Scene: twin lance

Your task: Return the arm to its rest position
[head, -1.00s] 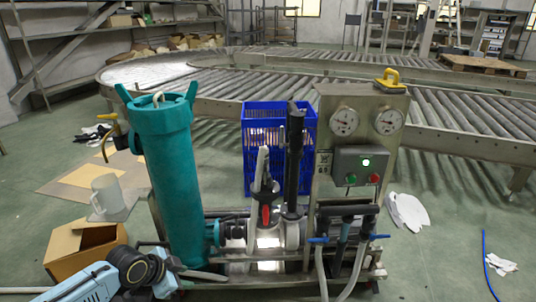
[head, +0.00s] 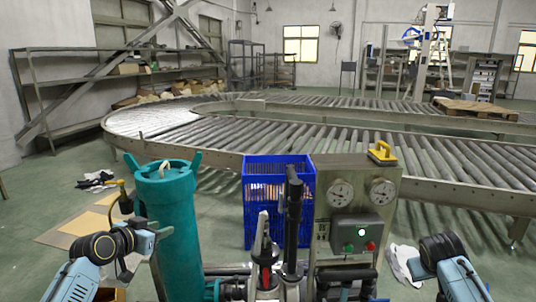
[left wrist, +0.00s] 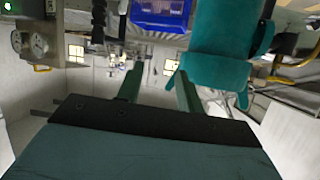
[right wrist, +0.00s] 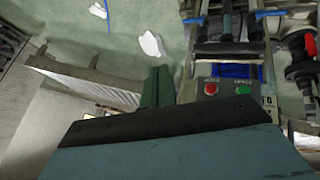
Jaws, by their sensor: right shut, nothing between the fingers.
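My left arm (head: 85,275) comes in at the lower left of the head view, bent in front of the teal cylinder (head: 175,220). My left gripper shows in the left wrist view (left wrist: 158,78), its two fingers apart with nothing between them. The teal cylinder and a blue crate appear beyond the fingers there. My right arm (head: 450,265) shows at the lower right of the head view, beside the gauge panel. My right gripper shows in the right wrist view (right wrist: 158,72), its fingers together and empty.
A pump rig with the gauge panel (head: 355,200) stands in front of me. The blue crate (head: 252,215) stands behind it. A roller conveyor (head: 300,140) curves across the room. White scraps lie on the floor right of the panel.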

